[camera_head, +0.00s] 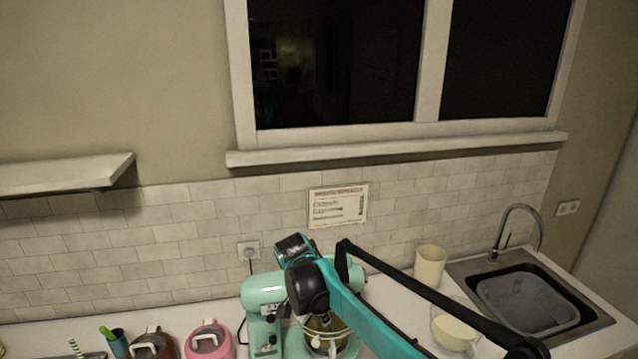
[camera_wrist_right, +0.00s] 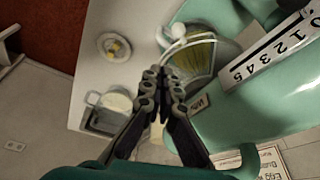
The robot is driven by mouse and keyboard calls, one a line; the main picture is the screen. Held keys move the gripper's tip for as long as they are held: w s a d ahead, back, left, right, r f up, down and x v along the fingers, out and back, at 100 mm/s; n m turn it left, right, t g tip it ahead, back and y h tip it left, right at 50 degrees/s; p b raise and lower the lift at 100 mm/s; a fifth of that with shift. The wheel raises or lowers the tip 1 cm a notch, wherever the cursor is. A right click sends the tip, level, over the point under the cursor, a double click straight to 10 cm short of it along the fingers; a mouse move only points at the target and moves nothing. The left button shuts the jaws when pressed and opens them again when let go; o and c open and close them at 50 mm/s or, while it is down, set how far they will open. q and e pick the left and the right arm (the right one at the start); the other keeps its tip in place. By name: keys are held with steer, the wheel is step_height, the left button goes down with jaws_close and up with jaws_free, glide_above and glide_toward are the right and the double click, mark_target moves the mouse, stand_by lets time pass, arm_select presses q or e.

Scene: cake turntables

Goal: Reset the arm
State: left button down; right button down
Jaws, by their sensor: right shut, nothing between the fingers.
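My right arm reaches in from the lower right of the head view. Its black wrist and gripper (camera_head: 306,287) are in front of and above the mint-green stand mixer (camera_head: 264,290). The fingers are hard to make out there. In the right wrist view the right gripper (camera_wrist_right: 164,78) is shut with its fingertips together and nothing between them. The mixer (camera_wrist_right: 262,125) fills the right side of that view, with a numbered speed scale. Its bowl with the whisk (camera_wrist_right: 190,58) shows beyond the fingertips. My left gripper is not in view.
A cream canister (camera_head: 429,266), a bowl with pale contents (camera_head: 453,333) and a sink (camera_head: 530,303) are on the right. Pink (camera_head: 210,341) and brown (camera_head: 152,344) lidded containers and a teal cup (camera_head: 118,344) stand at lower left. A shelf (camera_head: 65,175) juts from the wall.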

steer(key=s+d+f+n+t+y+b, duration=0.1)
steer(key=s+d+f+n+b, duration=0.25)
steer(key=s+d, duration=0.25)
steer(key=s+d+f+n+t+y+b, duration=0.1)
steer(key=s+d+f+n+b, duration=0.15)
steer(key=s+d+b, duration=0.35)
steer(key=s+d+f+n+t+b, duration=0.1)
steer(key=s+d+f+n+b, duration=0.1)
steer(key=s+f, duration=0.3)
steer(key=s+d+f+n+t+b, duration=0.2)
steer(key=s+d+f+n+b, duration=0.1)
steer(key=s+f, duration=0.3)
steer(key=shift+s+d+f+y+b, duration=0.2)
steer(key=shift+s+y+b, duration=0.2)
steer(key=shift+s+b, duration=0.2)
